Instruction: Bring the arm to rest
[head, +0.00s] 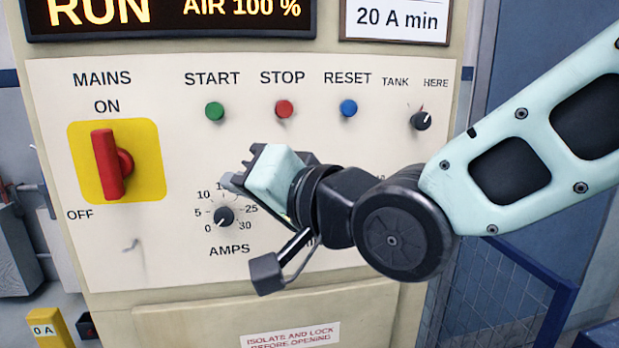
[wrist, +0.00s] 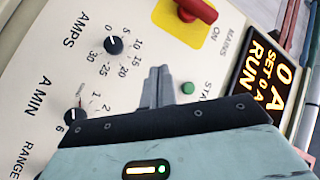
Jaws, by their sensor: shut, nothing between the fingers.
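My gripper (head: 232,181) is in front of the control panel (head: 60,235) in the head view, its fingertips just above the AMPS dial (head: 224,216). In the wrist view my gripper (wrist: 158,72) has its fingers together, with nothing between them. The fingers lie between the AMPS dial (wrist: 114,45) and the green START button (wrist: 188,88). I cannot tell if the fingertips touch the panel. My arm reaches in from the right, and my wrist hides the lower right of the panel.
The red mains switch (head: 108,165) on its yellow plate stands upright at ON. A green button (head: 214,111), red button (head: 284,109), blue button (head: 348,108) and TANK/HERE selector (head: 421,120) line the top. The lit display (head: 170,15) reads RUN. A blue frame (head: 555,300) stands lower right.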

